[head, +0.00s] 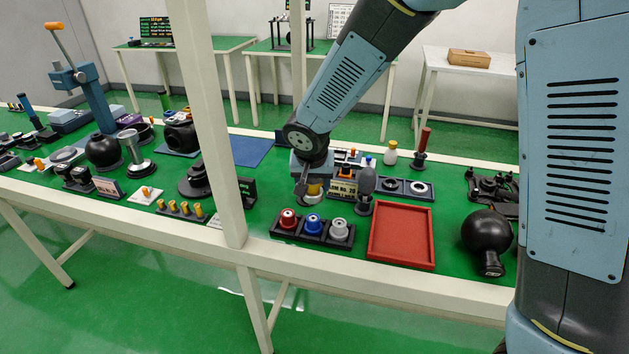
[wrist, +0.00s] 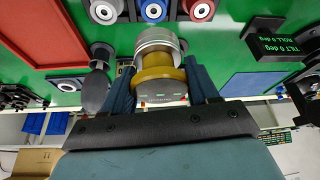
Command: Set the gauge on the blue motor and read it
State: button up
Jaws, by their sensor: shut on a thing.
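My gripper (head: 313,192) is shut on a round gauge, which shows in the wrist view (wrist: 159,72) with a silver end, a brass-yellow band and a dark face with small green marks. The marks are too small to read. In the head view my gripper hides most of the gauge. The blue motor (head: 312,223) sits in the middle of a black holder, between a red one (head: 289,219) and a grey-white one (head: 339,230). In the wrist view the blue motor (wrist: 153,10) shows at the top edge, apart from the gauge's silver end.
A red tray (head: 402,262) lies right of the holder. A dark paddle-shaped piece (head: 366,183) stands close right of my gripper. A black sign reading TILT 0 deg, ROLL 0 deg (wrist: 284,45) stands nearby. A pale post (head: 212,120) crosses the head view. A black sphere (head: 486,234) sits far right.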

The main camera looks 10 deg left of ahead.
aim_at(313, 194)
jog(key=shift+f, duration=2.8)
jog(key=shift+s+f, duration=0.1)
jog(key=shift+f, duration=0.15)
jog(key=shift+f, duration=1)
jog(key=o, duration=1.3)
jog(key=shift+r, duration=0.1)
jog(key=v, duration=1.3)
jog(key=shift+s+r, duration=0.1)
jog(key=shift+r, duration=0.15)
